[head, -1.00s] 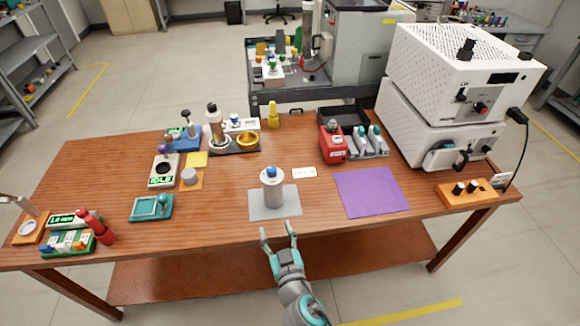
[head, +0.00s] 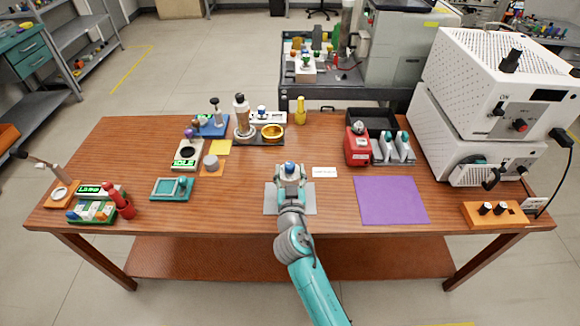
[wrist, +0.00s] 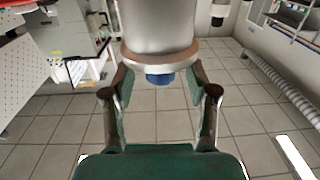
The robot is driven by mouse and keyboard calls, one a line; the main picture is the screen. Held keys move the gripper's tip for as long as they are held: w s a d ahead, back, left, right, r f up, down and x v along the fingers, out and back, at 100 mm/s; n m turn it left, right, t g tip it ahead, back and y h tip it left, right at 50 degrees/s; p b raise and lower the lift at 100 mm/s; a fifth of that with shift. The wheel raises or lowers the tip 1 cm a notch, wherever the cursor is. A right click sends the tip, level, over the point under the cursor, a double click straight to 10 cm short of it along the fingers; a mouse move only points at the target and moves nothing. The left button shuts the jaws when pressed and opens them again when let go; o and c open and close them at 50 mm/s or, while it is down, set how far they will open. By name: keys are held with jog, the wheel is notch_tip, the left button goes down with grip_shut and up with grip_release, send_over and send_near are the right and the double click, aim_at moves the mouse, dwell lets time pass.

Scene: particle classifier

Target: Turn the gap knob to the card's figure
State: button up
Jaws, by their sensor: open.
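A grey metal cylinder stands on a grey mat (head: 307,206) near the table's front edge, mostly hidden behind my gripper in the head view. Its blue knob (head: 289,167) shows just above my gripper (head: 290,180). In the wrist view the cylinder (wrist: 160,30) comes in from the top, with a copper-coloured rim and the blue knob (wrist: 159,79) at its end. My gripper (wrist: 160,90) is open, one finger on each side of the knob, with gaps visible. A small white card (head: 324,172) lies right of the mat; its figure is too small to read.
A purple mat (head: 391,201) lies to the right, with a red device (head: 357,149) behind it. An orange block with black knobs (head: 495,213) stands at the right edge. Scales and a gold bowl (head: 272,133) stand left and behind.

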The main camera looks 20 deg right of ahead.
jog(key=shift+x, duration=1.15)
grip_shut()
jog(key=shift+h, duration=0.3)
